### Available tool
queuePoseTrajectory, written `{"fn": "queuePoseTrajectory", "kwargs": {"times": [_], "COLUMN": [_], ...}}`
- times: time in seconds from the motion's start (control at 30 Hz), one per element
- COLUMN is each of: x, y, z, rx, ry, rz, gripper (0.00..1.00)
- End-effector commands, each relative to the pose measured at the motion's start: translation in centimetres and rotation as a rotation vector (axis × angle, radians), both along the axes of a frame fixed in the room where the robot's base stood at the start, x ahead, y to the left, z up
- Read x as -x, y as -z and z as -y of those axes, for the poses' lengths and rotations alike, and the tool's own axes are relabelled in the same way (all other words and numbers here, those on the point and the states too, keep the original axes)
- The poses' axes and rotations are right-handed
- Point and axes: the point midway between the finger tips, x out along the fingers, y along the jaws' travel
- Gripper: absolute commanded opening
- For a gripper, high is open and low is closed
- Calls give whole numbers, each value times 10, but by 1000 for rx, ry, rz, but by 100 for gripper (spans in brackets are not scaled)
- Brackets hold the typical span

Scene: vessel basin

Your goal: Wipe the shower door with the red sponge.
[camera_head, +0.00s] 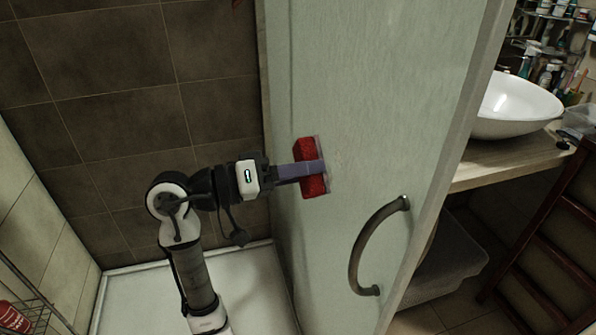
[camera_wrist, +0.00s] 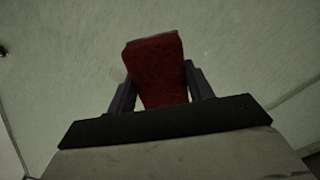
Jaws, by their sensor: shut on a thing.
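The red sponge (camera_head: 308,182) is held at the shower door (camera_head: 385,90), left of the door's curved handle and a little above it. My gripper (camera_head: 299,172) is shut on the sponge. In the wrist view the sponge (camera_wrist: 157,72) sits between the two dark fingers of my gripper (camera_wrist: 158,88), with the pale door surface (camera_wrist: 240,40) behind it. The sponge's far side faces the door and looks to be against it; the exact contact is hidden.
A curved metal handle (camera_head: 365,245) sticks out from the door. To the right are a white basin (camera_head: 515,105) on a wooden counter (camera_head: 510,162) and a dark wooden ladder (camera_head: 545,250). A wire rack (camera_head: 30,305) with a red bottle (camera_head: 12,317) is at lower left.

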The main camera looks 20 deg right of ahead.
Motion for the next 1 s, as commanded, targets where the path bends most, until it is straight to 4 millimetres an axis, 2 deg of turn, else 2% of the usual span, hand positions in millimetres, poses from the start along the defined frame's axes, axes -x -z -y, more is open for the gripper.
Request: {"fn": "queuePoseTrajectory", "kwargs": {"times": [0.6, 1.0], "x": [1, 32], "y": [0, 0], "z": [10, 9], "rx": [-1, 1], "ry": [-1, -1], "rz": [0, 1], "gripper": [33, 33]}}
